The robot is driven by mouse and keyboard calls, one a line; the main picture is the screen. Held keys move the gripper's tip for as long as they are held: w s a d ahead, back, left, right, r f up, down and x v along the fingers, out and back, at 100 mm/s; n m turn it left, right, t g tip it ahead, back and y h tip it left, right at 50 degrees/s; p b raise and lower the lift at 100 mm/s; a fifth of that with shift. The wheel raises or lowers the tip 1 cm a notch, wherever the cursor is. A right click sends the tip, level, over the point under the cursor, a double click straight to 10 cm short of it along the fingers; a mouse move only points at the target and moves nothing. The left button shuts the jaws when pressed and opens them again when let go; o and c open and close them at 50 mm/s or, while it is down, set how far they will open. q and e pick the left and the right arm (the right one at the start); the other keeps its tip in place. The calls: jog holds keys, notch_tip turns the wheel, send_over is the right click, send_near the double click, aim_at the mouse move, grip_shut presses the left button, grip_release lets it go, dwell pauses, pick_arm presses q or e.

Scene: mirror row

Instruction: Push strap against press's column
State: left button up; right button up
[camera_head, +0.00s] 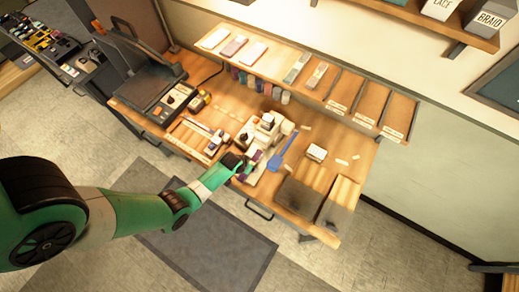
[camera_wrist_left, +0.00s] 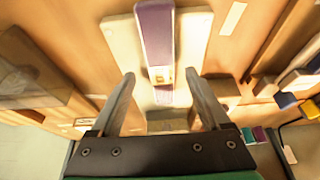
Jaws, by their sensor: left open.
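The white press (camera_head: 268,128) stands on the wooden bench in the head view. A purple strip, seemingly the strap (camera_wrist_left: 155,35), lies lengthwise on a pale plate (camera_wrist_left: 120,42) in the left wrist view. Only a small purple patch of it (camera_head: 254,157) shows beside my gripper in the head view. My left gripper (camera_wrist_left: 161,76) is open, its fingers on either side of the near end of the strip; I cannot tell whether they touch it. It also shows low at the press's front (camera_head: 240,165). The column is not clearly visible in the wrist view. My right gripper is not in view.
A blue flat tool (camera_head: 282,152) lies right of the press. A dark machine (camera_head: 150,85) stands at the bench's left. A shelf (camera_head: 280,55) with several trays runs along the back.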

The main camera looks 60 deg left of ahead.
pick_arm(q)
jog(key=shift+w+a+f, duration=0.15)
jog(key=shift+a+f, duration=0.05)
jog(key=shift+f, duration=0.25)
grip_shut()
